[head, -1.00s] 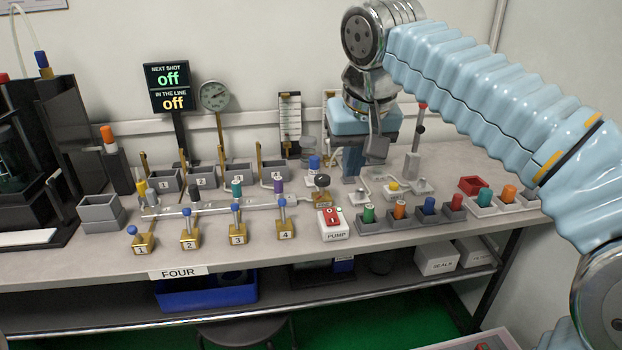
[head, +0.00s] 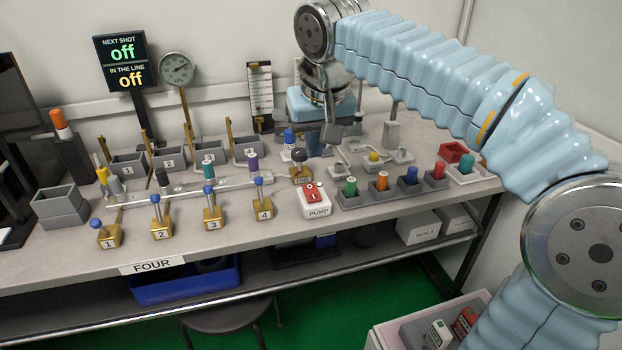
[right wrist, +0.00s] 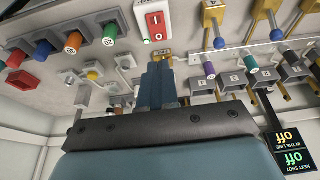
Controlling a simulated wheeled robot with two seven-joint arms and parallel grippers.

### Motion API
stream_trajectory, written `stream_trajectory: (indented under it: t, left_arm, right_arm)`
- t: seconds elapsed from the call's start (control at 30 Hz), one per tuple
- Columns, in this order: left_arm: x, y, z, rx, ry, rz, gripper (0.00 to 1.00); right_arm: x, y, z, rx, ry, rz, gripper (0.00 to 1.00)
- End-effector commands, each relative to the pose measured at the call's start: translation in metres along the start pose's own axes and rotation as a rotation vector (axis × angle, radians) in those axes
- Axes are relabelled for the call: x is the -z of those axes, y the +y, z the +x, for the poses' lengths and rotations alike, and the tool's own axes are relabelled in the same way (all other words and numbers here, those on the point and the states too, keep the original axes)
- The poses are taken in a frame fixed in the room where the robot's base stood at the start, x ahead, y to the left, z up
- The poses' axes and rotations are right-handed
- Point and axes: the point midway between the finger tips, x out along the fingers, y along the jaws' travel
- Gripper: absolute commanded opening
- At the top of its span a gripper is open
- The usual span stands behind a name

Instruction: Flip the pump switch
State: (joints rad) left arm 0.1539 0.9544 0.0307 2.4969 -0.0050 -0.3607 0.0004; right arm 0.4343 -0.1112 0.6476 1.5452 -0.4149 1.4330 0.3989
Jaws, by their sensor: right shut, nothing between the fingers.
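The pump switch (head: 315,206) is a white box labelled PUMP with a red rocker on top, near the front of the bench. It also shows at the top of the right wrist view (right wrist: 153,20), upside down. My right gripper (head: 318,146) is above the bench behind the switch, pointing down. In the right wrist view its fingers (right wrist: 160,72) are shut together and empty, pointing toward the switch with a gap between. A dark knob stands just behind the switch. My left gripper is not in view.
Numbered brass valves with blue-tipped levers (head: 212,212) stand left of the switch. Grey holders with coloured plugs (head: 382,188) stand right of it. A sign (head: 123,63) reads off for both NEXT SHOT and IN THE LINE. A gauge (head: 176,68) stands behind.

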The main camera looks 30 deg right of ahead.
Motion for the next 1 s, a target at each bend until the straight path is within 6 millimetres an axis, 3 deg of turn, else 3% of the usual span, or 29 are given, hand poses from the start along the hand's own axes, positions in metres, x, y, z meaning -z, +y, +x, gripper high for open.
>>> stream_trajectory:
  t: [0.2, 0.4, 1.0]
  left_arm:
    - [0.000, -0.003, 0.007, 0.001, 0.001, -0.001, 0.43]
    - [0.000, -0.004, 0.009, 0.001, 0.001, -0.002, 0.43]
    - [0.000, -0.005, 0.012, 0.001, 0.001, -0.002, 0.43]
  right_arm:
    - [-0.001, 0.000, 0.049, 0.000, -0.004, 0.001, 0.00]
    - [-0.006, 0.000, 0.076, -0.001, -0.003, 0.001, 0.00]
    - [-0.008, -0.001, 0.093, 0.002, -0.001, -0.002, 0.00]
